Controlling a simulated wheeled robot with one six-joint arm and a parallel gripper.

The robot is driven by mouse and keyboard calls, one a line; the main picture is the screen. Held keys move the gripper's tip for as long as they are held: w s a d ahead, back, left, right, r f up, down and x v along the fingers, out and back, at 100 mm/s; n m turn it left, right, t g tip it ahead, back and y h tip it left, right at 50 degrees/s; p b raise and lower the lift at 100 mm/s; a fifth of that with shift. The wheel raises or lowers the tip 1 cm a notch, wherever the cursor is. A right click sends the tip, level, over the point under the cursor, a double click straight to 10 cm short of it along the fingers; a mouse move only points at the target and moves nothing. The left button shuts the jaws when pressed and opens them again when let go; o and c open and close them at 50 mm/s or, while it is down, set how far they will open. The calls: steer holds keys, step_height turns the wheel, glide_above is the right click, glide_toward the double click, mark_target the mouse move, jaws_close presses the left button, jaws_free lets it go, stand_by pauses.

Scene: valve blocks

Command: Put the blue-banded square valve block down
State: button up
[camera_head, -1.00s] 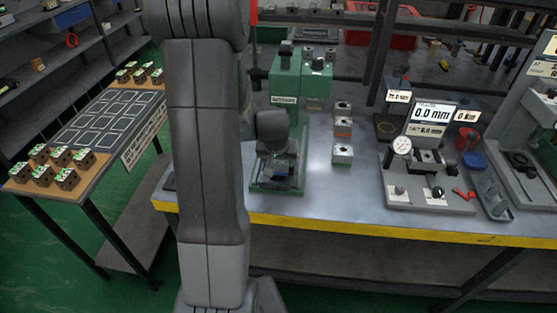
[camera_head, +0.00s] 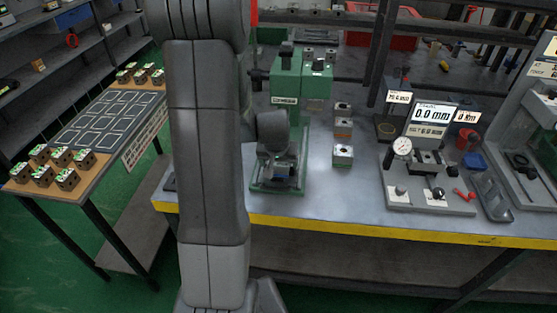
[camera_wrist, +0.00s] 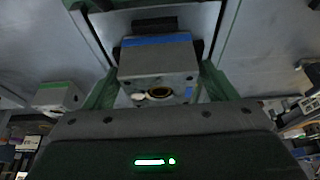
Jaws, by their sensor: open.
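The blue-banded square valve block (camera_wrist: 158,62) shows in the wrist view as a grey block with a blue stripe on its far top edge and a dark round port on its near face.
Several blocks stand in a row on the bench, right of the press, the nearest (camera_head: 343,152) close to it. A gauge stand (camera_head: 430,195) is further right. A side table (camera_head: 110,125) at left holds several green-marked blocks and outlined squares. Yellow edging (camera_head: 380,232) lines the bench front.

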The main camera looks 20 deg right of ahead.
steer(key=shift+r+p, duration=0.3)
steer(key=shift+r, duration=0.3)
steer(key=v, duration=1.1)
steer(key=shift+r, duration=0.3)
steer(key=shift+s, duration=0.1)
stand_by(0.4)
